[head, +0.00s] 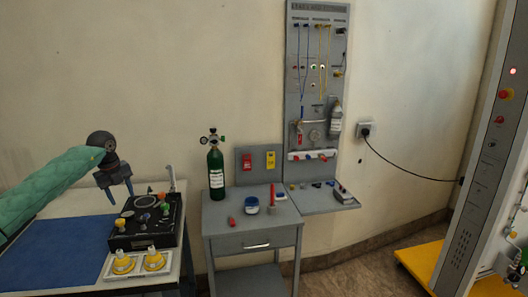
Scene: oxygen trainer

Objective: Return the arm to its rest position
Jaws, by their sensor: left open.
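My left arm (50,182) comes in from the left in a green padded sleeve. My left gripper (120,190) points down above the back left of a black trainer box (160,232) on the left table. Its fingers are apart and nothing shows between them. A green oxygen cylinder (216,174) with a gauge on top stands upright on the grey cabinet to the right, apart from the gripper. My right gripper does not show clearly as an identifiable gripper.
A blue mat (50,250) lies on the left table. Two yellow fittings (123,264) sit in a light tray before the box. A tool panel (314,80) stands behind.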

